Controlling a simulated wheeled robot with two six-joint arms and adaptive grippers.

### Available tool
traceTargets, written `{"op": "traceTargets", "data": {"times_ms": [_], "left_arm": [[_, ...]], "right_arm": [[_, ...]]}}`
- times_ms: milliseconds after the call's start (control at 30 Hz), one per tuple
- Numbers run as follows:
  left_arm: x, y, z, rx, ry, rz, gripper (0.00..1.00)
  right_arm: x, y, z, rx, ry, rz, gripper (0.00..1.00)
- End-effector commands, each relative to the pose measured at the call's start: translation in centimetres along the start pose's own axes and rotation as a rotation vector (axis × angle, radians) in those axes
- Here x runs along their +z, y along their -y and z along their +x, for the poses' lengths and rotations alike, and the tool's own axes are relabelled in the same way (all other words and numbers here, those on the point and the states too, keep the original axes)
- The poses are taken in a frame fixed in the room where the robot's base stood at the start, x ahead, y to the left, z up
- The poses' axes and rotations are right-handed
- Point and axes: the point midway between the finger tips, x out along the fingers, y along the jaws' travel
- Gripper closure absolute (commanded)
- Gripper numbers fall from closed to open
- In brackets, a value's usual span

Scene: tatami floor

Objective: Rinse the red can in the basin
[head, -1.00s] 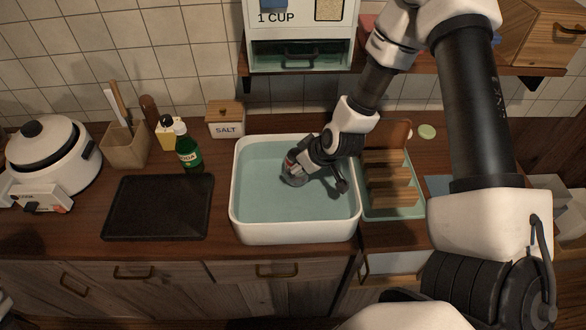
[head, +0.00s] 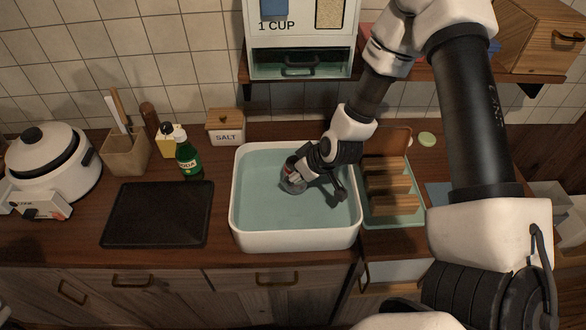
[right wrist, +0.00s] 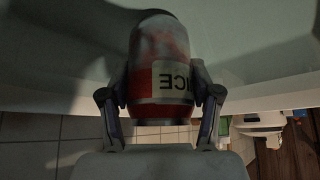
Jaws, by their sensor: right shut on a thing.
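The white basin (head: 296,239) stands on the counter and holds pale blue-green water (head: 265,208). My right gripper (head: 297,176) reaches down inside the basin, shut on the red can. In the head view the can (head: 291,183) is mostly hidden by the gripper and sits low at the water. In the right wrist view the red can (right wrist: 160,68) is between the two fingers (right wrist: 162,100); it has a red body, a pale label with part of a word, and a greyish, blurred portion. My left gripper is not in view.
A green rack with wooden slats (head: 388,190) stands right of the basin. A dispenser (head: 302,35) hangs above, behind the basin.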

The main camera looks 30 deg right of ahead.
Motion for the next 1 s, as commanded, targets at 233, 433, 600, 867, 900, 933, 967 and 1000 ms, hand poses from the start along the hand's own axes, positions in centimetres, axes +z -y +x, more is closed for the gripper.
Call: {"op": "traceTargets", "data": {"times_ms": [233, 433, 600, 867, 900, 933, 967, 1000], "left_arm": [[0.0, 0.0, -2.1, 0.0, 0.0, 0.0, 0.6], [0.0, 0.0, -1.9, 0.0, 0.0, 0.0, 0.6], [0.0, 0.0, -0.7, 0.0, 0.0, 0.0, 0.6], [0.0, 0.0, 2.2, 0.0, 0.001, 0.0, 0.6], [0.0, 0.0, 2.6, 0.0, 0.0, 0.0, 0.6], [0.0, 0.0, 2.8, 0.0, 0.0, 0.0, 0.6], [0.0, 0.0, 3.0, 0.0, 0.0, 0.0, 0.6], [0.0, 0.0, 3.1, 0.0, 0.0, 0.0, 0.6]], "right_arm": [[1.0, -1.3, -0.8, 0.001, 0.0, 0.001, 0.54], [1.1, -1.3, -0.7, 0.001, 0.0, -0.001, 0.54], [0.8, -0.7, 0.0, 0.0, -0.001, -0.006, 0.54], [-0.8, 1.3, 1.2, 0.001, -0.002, -0.007, 0.54], [-1.0, 1.6, 1.4, 0.0, -0.001, -0.006, 0.54], [-1.2, 1.8, 1.4, 0.001, -0.002, -0.006, 0.54], [-1.4, 1.9, 1.5, 0.001, -0.002, -0.005, 0.54], [-1.6, 2.1, 1.5, 0.001, -0.001, -0.004, 0.54]]}}
